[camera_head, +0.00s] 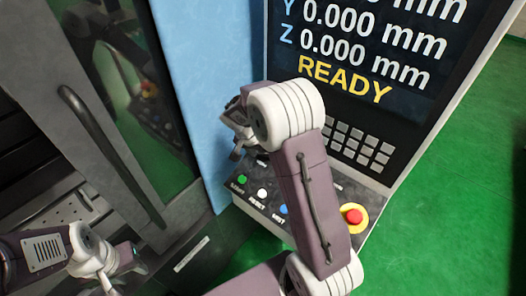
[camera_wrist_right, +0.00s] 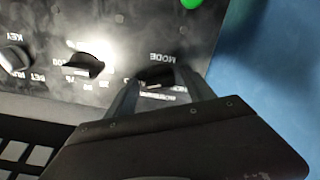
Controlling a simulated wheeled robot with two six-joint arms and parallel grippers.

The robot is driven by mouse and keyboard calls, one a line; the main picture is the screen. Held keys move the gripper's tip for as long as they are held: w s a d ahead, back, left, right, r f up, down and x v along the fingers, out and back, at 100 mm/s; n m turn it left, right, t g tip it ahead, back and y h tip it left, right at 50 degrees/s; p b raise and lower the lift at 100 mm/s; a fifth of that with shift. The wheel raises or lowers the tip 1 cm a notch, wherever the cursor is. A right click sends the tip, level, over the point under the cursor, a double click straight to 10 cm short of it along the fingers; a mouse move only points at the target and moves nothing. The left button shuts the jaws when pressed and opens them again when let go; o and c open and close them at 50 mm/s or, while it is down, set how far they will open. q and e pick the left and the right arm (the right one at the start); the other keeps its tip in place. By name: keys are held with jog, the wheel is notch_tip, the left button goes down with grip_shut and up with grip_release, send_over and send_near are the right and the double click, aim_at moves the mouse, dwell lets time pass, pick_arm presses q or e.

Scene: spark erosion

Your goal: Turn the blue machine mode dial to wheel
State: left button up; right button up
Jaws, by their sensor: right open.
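The machine mode dial (camera_wrist_right: 154,74) is in the right wrist view, under the upside-down label MODE. It looks dark there, with no clear blue showing, and its pointer setting cannot be read. The two fingers of my right gripper (camera_wrist_right: 158,82) are open and stand on either side of the dial; whether they touch it I cannot tell. In the head view my right gripper (camera_head: 237,150) is at the upper left of the control panel (camera_head: 232,187), and my arm hides the dial. My left gripper (camera_head: 112,282) is at the lower left, away from the panel, with its jaws unclear.
A second black dial (camera_wrist_right: 84,65) and a key switch (camera_wrist_right: 14,58) are beside the mode dial. Green (camera_head: 242,181), white (camera_head: 262,194) and blue (camera_head: 283,209) buttons and a red emergency stop (camera_head: 353,216) line the panel. The screen (camera_head: 360,50) reads READY.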

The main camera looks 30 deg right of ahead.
jog(key=shift+d, duration=0.1)
grip_shut()
